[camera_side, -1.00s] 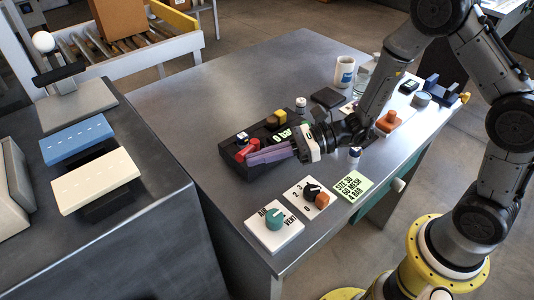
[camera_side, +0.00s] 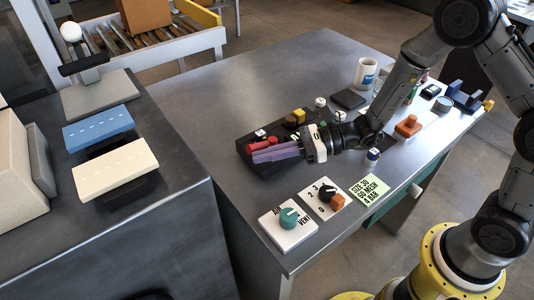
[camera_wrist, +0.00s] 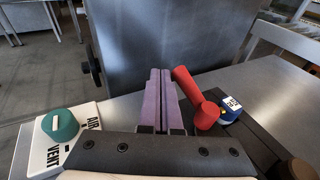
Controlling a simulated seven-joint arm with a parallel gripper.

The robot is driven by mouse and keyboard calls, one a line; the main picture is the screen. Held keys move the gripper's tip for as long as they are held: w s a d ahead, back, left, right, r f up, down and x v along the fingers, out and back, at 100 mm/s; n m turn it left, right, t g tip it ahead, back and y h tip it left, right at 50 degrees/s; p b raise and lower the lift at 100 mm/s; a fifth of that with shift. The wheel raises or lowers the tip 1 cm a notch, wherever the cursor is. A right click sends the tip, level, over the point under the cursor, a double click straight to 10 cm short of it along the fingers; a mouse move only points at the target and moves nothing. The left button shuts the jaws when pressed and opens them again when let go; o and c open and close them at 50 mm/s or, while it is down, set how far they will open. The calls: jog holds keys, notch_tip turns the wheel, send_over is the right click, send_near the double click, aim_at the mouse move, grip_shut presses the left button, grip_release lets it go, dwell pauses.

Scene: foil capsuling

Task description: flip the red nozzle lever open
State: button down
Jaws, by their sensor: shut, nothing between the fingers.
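The red nozzle lever (camera_side: 262,146) sits at the near left end of a black block (camera_side: 244,153). In the wrist view the red lever (camera_wrist: 186,86) is a bar ending in a round red knob, just right of my fingers and slanting away along them. My gripper (camera_side: 254,157) has purple fingers pressed together, with nothing between them; they also show in the wrist view (camera_wrist: 159,75). The fingers lie alongside the lever, very close to it. I cannot tell whether they touch. My gripper's body hides part of the block.
A blue-and-white knob (camera_wrist: 230,108) stands right beside the lever. A yellow part (camera_side: 299,115) is on the block's far side. A teal AIR/VENT dial (camera_side: 289,218), a second dial plate (camera_side: 318,204) and a green note (camera_side: 369,190) lie in front. The table behind the block is clear.

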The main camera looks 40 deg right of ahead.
jog(key=s+r, duration=0.2)
jog(key=s, duration=1.1)
jog(key=shift+s+d+r, duration=0.3)
jog(key=shift+s+r, duration=0.05)
jog(key=shift+s, duration=0.05)
